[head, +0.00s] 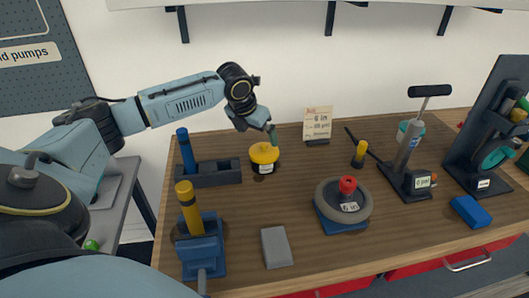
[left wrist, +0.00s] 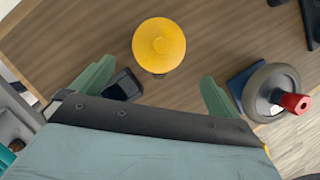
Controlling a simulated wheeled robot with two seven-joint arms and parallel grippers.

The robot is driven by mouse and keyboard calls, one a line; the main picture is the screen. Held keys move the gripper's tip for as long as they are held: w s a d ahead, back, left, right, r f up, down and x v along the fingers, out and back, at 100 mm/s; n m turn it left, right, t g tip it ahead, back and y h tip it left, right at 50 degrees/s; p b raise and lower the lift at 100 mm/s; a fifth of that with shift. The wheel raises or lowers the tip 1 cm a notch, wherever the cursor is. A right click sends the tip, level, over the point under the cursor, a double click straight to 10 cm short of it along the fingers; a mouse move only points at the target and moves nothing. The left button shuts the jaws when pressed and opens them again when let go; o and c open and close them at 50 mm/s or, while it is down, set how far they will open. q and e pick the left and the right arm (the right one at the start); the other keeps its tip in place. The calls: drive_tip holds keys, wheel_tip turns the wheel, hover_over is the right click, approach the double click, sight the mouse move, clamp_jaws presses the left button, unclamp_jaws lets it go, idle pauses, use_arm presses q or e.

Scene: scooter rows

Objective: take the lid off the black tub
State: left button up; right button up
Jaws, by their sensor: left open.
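The black tub (head: 265,168) stands on the wooden bench with a white label on its front. Its yellow lid (head: 264,152) is on top, and the lid shows from above in the left wrist view (left wrist: 159,45), where it hides most of the tub. My left gripper (head: 270,133) is just above and behind the lid in the head view. Its green fingers are spread wide and empty in the left wrist view (left wrist: 155,86), with the lid beyond the fingertips, apart from them. My right gripper is not in view.
A wheel (head: 326,202) with a red knob is right of the tub. A dark tray (head: 208,174) with a blue upright handle is to the left. A yellow-handled tool in a blue vise (head: 203,250), a grey block (head: 276,247) and a card (head: 317,122) stand around. Bench between is bare.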

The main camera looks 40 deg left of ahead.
sight(262, 146)
use_arm(q)
drive_tip(key=x, duration=0.8)
drive_tip(key=shift+w+a, duration=0.15)
drive_tip(key=shift+r, duration=0.1)
drive_tip(key=c, duration=0.8)
drive_tip(key=shift+o, duration=0.2)
